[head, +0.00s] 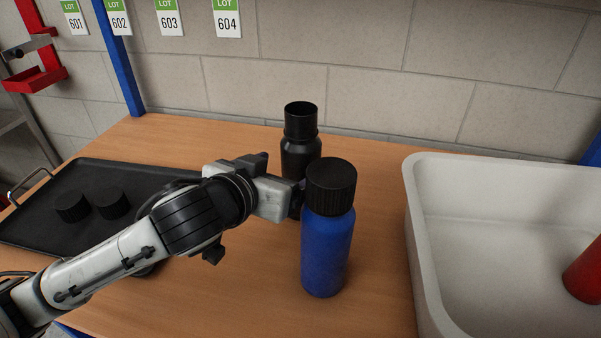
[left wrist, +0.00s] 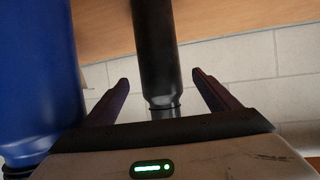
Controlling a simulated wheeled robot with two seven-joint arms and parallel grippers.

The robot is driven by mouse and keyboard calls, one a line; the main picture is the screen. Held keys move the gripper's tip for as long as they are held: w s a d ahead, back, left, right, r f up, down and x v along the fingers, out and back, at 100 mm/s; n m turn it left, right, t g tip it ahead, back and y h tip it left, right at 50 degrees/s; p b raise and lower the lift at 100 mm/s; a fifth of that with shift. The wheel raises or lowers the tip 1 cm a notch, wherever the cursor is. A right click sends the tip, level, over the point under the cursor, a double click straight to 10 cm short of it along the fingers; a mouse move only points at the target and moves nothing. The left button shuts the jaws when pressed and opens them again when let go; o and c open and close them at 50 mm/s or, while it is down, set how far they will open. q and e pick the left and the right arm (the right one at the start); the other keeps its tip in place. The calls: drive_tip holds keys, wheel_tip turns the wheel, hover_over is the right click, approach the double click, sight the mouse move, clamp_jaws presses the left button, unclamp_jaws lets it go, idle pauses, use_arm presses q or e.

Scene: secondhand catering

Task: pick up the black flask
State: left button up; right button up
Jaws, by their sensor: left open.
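The black flask (head: 300,155) stands upright on the wooden table, its top open without a cap. My left gripper (head: 296,199) is in front of its lower part, with the fingers partly hidden behind the blue flask (head: 327,250). In the left wrist view, the black flask (left wrist: 157,45) shows between the two spread fingers of my open left gripper (left wrist: 160,77). I see no finger touching it, and I cannot tell how deep it sits between them. My right gripper is not in view.
The blue flask with a black cap stands close beside my left gripper, nearer to me; it fills the left of the wrist view (left wrist: 38,75). A black tray (head: 40,225) with two black caps (head: 72,207) lies left. A white basin (head: 430,250) holding a red object (head: 585,272) is right.

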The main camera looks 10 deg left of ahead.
use_arm(q)
drive_tip(key=x, duration=0.6)
drive_tip(key=shift+w+d, duration=0.1)
drive_tip(key=shift+w, duration=0.35)
drive_tip(key=c, duration=1.4)
drive_tip(key=shift+r, duration=0.2)
drive_tip(key=shift+c, duration=0.8)
